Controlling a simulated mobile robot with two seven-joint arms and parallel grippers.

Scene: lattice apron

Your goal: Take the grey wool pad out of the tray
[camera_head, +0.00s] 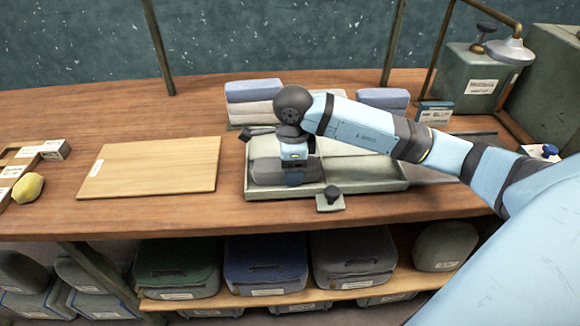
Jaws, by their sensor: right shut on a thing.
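The grey wool pad (266,176) lies in the left part of the pale grey-green tray (375,188) on the wooden bench. My right gripper (294,178) reaches down over the pad from the right and is shut on it. The fingers and wrist hide the pad's middle, so I cannot tell whether it is clear of the tray floor. My left gripper is not in view.
A wooden board (150,168) lies left of the tray. Folded blue and pale cloths (255,100) are stacked behind it. A small block with a dark knob (330,203) sits at the tray's front edge. Lidded cases (265,265) fill the lower shelf.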

